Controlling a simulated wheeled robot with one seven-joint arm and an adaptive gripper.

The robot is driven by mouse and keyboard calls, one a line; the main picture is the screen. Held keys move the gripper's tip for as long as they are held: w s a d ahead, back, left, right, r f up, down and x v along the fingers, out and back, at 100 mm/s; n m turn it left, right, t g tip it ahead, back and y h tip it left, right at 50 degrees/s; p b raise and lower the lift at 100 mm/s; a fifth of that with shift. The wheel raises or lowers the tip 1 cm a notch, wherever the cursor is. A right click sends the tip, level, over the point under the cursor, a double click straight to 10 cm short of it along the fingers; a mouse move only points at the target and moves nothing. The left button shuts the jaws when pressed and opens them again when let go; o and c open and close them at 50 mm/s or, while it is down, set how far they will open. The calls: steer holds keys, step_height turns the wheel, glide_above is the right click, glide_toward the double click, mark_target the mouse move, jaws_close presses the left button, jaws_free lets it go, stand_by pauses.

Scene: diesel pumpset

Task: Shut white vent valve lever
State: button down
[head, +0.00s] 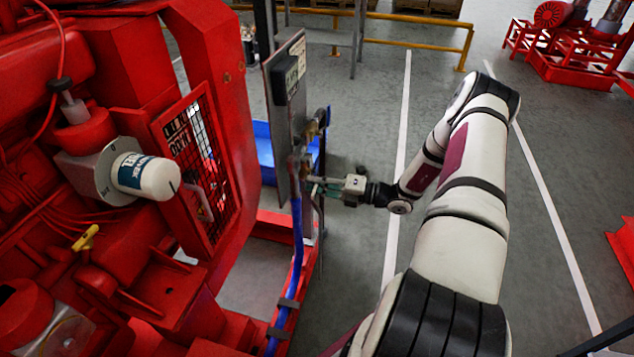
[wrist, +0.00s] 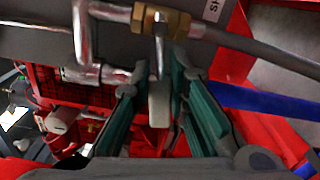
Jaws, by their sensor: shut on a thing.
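The white vent valve lever (wrist: 159,104) hangs down from a brass valve (wrist: 172,22) in the wrist view. My gripper (wrist: 157,86) is shut on the lever, with one green-padded finger on each side of it. In the head view my gripper (head: 318,187) is at the right side of the upright grey panel (head: 279,98). The lever is too small and too hidden to make out there.
Silver pipes (wrist: 98,73) run close to the left finger, and a grey hose (wrist: 270,55) leads right from the valve. The red engine (head: 120,60) fills the left. A blue hose (head: 296,255) hangs below the panel.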

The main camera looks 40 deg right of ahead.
steer(key=shift+r+m, duration=0.25)
steer(key=shift+m, duration=0.65)
steer(key=c, duration=1.5)
jaws_free()
steer(key=shift+s, duration=0.1)
steer(key=v, duration=1.2)
